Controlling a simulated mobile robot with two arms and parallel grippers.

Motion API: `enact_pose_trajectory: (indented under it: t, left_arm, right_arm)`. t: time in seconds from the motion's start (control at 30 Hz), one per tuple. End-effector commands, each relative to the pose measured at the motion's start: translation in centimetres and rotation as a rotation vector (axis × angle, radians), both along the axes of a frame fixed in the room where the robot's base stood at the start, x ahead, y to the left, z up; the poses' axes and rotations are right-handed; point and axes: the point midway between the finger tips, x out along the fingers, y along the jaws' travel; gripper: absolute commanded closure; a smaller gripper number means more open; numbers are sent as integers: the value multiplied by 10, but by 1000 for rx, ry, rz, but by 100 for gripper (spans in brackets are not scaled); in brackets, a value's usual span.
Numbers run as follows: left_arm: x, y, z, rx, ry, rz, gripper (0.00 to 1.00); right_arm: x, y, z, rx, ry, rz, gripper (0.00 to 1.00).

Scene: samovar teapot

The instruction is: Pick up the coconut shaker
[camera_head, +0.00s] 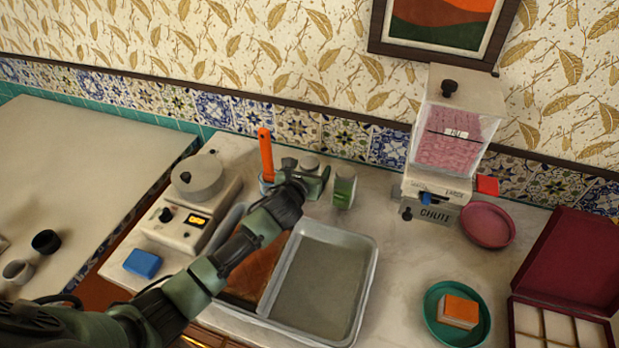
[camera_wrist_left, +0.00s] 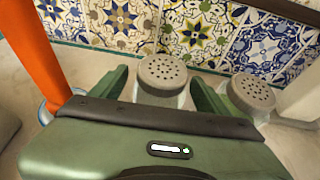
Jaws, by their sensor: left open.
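Two shakers with perforated grey lids stand by the back wall; I cannot tell from labels which is the coconut one. The first shaker (camera_head: 310,161) is mostly hidden by my left gripper (camera_head: 313,182) in the head view. In the left wrist view this shaker (camera_wrist_left: 162,76) stands between the two open fingers (camera_wrist_left: 160,97), with no clear grip on it. The second shaker (camera_head: 344,188), with a green body, stands just right of the gripper. In the left wrist view this second shaker (camera_wrist_left: 250,95) is outside the right finger. My right gripper is not in view.
An orange-handled tool (camera_head: 266,154) stands close left of the gripper. A metal tray (camera_head: 363,290) lies under my left arm. A scale-like device (camera_head: 190,215) is at left, a dispenser (camera_head: 440,185) at right. The counter between shakers and dispenser is clear.

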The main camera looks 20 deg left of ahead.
Motion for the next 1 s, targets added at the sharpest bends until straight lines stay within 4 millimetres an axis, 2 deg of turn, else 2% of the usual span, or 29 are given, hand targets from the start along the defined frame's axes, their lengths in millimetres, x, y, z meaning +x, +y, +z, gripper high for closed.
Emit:
enact_pose_trajectory:
  t: [0.1,0.13,0.4,0.77,0.87,1.0]
  left_arm:
    - [0,0,0,0,0,0,24]
    - [0,0,0,0,0,0,27]
    - [-1,0,0,0,0,0,100]
    - [0,0,7,1,-4,0,100]
    - [1,1,16,2,-5,-1,100]
    - [1,1,40,2,-8,-2,100]
  right_arm:
    - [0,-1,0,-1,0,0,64]
    - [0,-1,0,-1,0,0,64]
    - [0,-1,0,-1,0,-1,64]
    - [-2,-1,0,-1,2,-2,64]
    - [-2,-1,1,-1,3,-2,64]
    - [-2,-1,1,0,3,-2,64]
